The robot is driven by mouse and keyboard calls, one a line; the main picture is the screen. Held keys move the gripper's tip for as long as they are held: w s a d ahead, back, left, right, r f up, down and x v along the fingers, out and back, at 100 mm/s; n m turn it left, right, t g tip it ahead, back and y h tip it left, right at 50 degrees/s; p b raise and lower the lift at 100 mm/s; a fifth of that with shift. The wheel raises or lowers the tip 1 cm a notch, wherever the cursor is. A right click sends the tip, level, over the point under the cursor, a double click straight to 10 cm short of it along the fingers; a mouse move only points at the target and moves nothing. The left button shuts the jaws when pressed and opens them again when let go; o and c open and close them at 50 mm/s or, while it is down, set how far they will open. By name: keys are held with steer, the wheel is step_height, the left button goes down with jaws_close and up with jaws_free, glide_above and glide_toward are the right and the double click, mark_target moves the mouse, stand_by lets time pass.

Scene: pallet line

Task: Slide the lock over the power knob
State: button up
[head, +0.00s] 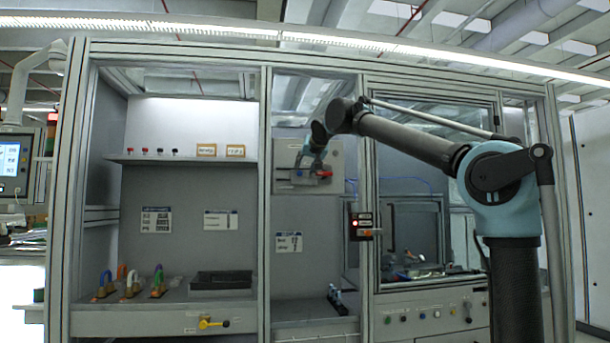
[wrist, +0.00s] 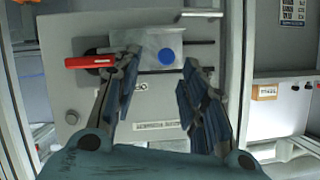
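The power knob, a red handle (wrist: 88,62) on a dark base, is on the grey panel box (wrist: 70,98) at the left of the wrist view. In the head view the red handle (head: 324,174) is small. The lock appears to be the pale, see-through plate with a blue dot (wrist: 165,57), lying along two dark rails right of the knob in the wrist view. My gripper (wrist: 163,68) is open, its fingers either side of the blue dot. The left finger overlaps the plate and the knob's base; contact cannot be told. In the head view my gripper (head: 311,163) is at the panel.
A frame post (wrist: 234,60) runs right of the panel in the wrist view, with a label shelf beyond. In the head view a small control box with a red light (head: 361,224) is mounted below right. Padlocks (head: 130,284) stand on the lower left bench.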

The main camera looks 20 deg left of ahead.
steer(key=v, duration=0.7)
steer(key=shift+d, duration=0.25)
steer(key=shift+f, duration=0.1)
steer(key=d+f+m+g+h, duration=0.15)
steer(key=d+f+h, duration=0.35)
steer(key=d+f, duration=1.45)
steer(key=s+d+f+m+g+h, duration=0.1)
steer(key=s+d+f, duration=0.4)
steer(key=d+f, duration=0.35)
steer(key=s+d+f+g+h, duration=0.15)
steer(key=s+d+f, duration=0.25)
steer(key=d+f, duration=0.45)
steer(key=s+d+f+g, duration=0.1)
steer(key=s+d+f, duration=0.1)
steer(key=s+f, duration=0.6)
steer(key=s+d+f+g, duration=0.2)
steer(key=s+f, duration=0.5)
steer(key=f, duration=0.6)
steer(key=s+d+f+g, duration=0.2)
steer(key=s+d+f, duration=0.1)
steer(key=s+f, duration=0.5)
step_height(320, 180, down, 4)
steer(key=shift+s+d+r, duration=0.1)
steer(key=shift+s+d, duration=0.2)
steer(key=shift+d, duration=0.05)
steer(key=shift+y, duration=0.25)
